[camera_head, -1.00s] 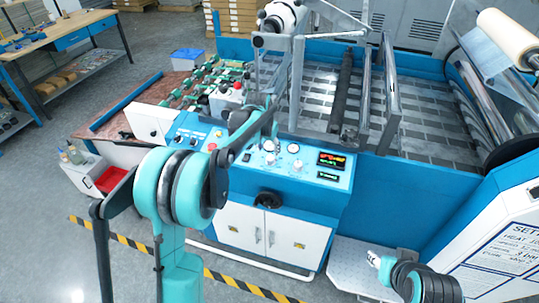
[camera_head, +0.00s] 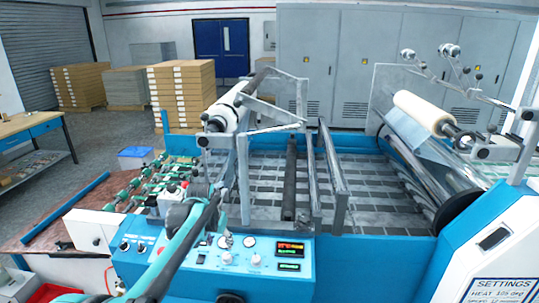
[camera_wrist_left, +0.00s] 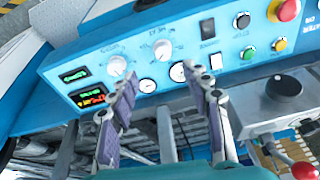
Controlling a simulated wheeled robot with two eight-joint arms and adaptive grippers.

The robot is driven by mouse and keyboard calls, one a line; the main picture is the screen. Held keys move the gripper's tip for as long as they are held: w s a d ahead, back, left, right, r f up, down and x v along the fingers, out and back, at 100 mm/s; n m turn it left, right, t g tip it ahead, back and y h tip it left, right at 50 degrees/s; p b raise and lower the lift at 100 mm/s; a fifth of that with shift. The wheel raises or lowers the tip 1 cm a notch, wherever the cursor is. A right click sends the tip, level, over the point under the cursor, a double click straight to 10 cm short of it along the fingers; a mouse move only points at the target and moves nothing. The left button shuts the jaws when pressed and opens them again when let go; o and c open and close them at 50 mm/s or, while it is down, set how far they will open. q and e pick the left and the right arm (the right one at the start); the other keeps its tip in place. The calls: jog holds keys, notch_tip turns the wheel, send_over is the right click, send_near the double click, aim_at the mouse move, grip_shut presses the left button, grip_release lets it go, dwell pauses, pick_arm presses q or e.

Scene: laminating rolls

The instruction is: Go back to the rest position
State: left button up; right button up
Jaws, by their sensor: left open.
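My left arm (camera_head: 178,248) comes up from the bottom of the head view, in front of the blue control panel (camera_head: 215,283). Its gripper is mostly hidden behind the arm's own links there. In the left wrist view my left gripper (camera_wrist_left: 163,84) has its two purple-padded fingers spread apart with nothing between them. The panel with its gauges, knobs and lit displays (camera_wrist_left: 87,86) lies beyond the fingertips and looks upside down. I cannot tell how close the fingers are to it. My right gripper is not in view.
The laminating machine's slatted bed (camera_head: 375,192) spans the middle, with upright metal bars (camera_head: 333,175) near the arm. A cream film roll (camera_head: 420,113) is at the right. Stacked boxes (camera_head: 187,92) stand behind. Open floor (camera_head: 110,128) shows at the left.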

pick_arm(q)
jog(key=s+d+r+t+b, duration=0.1)
jog(key=s+d+r+b, duration=0.1)
jog(key=s, duration=1.3)
jog(key=s+f+t+b, duration=0.1)
jog(key=s+f, duration=0.3)
jog(key=s, duration=0.4)
jog(key=s+d+f+n+t, duration=0.1)
jog(key=s+f, duration=0.2)
jog(key=s, duration=0.5)
jog(key=shift+f+n+b, duration=0.3)
jog(key=shift+f+b, duration=0.05)
jog(key=shift+b, duration=0.05)
